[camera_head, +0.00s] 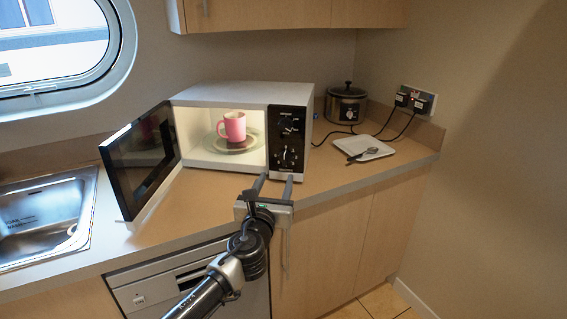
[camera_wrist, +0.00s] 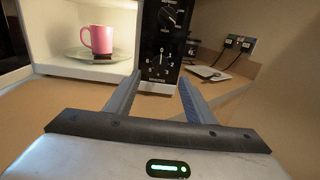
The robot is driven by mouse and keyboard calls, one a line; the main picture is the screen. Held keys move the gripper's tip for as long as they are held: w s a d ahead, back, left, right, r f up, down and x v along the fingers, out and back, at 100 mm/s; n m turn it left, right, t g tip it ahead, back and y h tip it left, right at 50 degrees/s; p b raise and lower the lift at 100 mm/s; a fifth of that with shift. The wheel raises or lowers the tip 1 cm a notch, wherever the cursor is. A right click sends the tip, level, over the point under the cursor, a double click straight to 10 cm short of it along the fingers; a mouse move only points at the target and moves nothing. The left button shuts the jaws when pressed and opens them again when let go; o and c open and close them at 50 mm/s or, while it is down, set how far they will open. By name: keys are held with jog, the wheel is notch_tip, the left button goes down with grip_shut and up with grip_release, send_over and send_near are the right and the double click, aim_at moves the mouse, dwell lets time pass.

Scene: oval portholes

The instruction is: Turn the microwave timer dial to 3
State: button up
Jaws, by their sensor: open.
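The microwave (camera_head: 230,96) stands on the counter with its door (camera_head: 141,158) swung open to the left. Its black control panel is on the right side. The timer dial (camera_head: 290,157) is the lower dial on that panel; it also shows in the wrist view (camera_wrist: 160,64), with white numbers around it and a 0 at the top. The upper dial (camera_head: 287,122) sits above it. My gripper (camera_head: 274,178) is open and empty, in front of and below the timer dial. In the wrist view its two fingers (camera_wrist: 160,84) point toward the panel, apart from the dial.
A pink mug (camera_head: 232,127) stands on a plate inside the lit microwave. A sink (camera_head: 45,215) is at left.

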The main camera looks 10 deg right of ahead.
aim_at(285, 159)
jog(key=x, duration=1.2)
jog(key=shift+s, duration=0.1)
jog(key=shift+c, duration=0.3)
jog(key=shift+f+b, duration=0.1)
jog(key=shift+b, duration=0.2)
jog(key=c, duration=1)
